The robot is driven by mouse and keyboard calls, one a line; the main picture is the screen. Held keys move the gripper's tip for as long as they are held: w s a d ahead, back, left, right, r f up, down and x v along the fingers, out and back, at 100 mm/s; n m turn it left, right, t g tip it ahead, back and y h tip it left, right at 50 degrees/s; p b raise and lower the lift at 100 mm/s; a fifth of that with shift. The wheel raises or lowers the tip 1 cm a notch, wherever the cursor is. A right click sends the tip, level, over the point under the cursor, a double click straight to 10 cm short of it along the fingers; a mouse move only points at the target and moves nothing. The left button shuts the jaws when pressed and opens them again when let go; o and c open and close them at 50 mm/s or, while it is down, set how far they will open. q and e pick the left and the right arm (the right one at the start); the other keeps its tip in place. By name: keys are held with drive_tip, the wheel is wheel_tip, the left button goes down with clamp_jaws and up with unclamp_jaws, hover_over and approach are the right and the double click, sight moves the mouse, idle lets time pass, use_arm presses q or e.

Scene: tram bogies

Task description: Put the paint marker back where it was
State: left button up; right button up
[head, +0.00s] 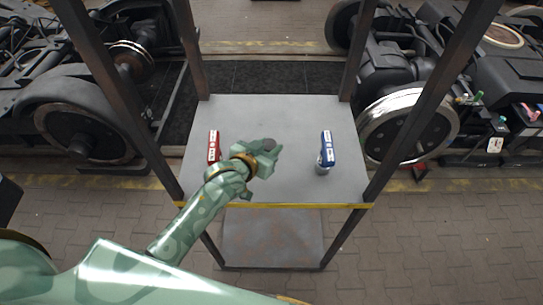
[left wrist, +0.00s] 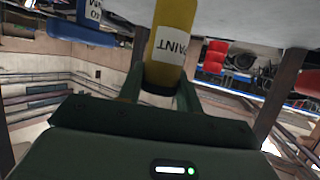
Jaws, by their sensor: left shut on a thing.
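The paint marker (left wrist: 172,40) is a yellow cylinder with a white label reading "PAINT" in the left wrist view. My left gripper (left wrist: 160,95) is shut around its near end, by a dark band. In the head view, my left gripper (head: 265,157) is over the middle of a grey shelf (head: 270,112), between a red item and a blue item. The marker is mostly hidden there; a dark round end (head: 269,144) shows at the jaws. I cannot tell whether the marker touches the shelf. My right gripper is not in view.
Dark metal posts (head: 365,50) frame the shelf. The shelf's back is clear. Bogie wheels (head: 408,125) stand on both sides.

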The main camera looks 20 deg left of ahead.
use_arm(q)
drive_tip(key=shift+w+f, duration=0.65)
drive_tip(key=shift+f, duration=0.2)
drive_tip(key=shift+w+f+b, duration=0.4)
drive_tip(key=shift+f, duration=0.1)
wheel_tip(320, 180, down, 3)
drive_tip(key=shift+w+r+b, duration=0.1)
drive_tip(key=shift+r+b, duration=0.05)
drive_tip(key=shift+b, duration=0.3)
drive_tip(key=shift+f, duration=0.3)
drive_tip(key=shift+f, duration=0.1)
drive_tip(key=o, duration=1)
drive_tip(key=shift+o, duration=0.2)
